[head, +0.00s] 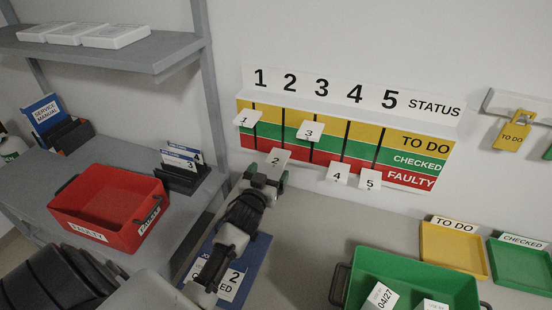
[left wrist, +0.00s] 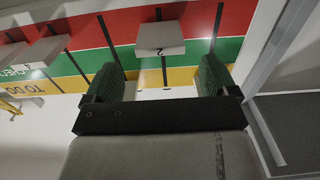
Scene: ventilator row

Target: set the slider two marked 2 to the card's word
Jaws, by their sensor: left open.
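The status board (head: 350,140) on the wall has numbered columns, with yellow TO DO, green CHECKED and red FAULTY rows. Slider 2 (head: 275,158), a pale tab marked 2, is at the red row in column 2. It also shows in the left wrist view (left wrist: 160,38), where the board appears inverted. My left gripper (head: 266,178) is open just below slider 2; in the left wrist view the slider lies ahead, between the spread fingers (left wrist: 160,80). A blue-edged card (head: 237,280) marked 2 lies below, its word partly hidden by my arm; "ED" shows at its end.
Slider 1 (head: 247,118) and slider 3 (head: 309,130) flank slider 2 higher up; sliders 4 (head: 337,174) and 5 (head: 369,179) are low at right. A red FAULTY bin (head: 85,222) is left; a green bin (head: 445,268) and yellow tray (head: 450,262) are right.

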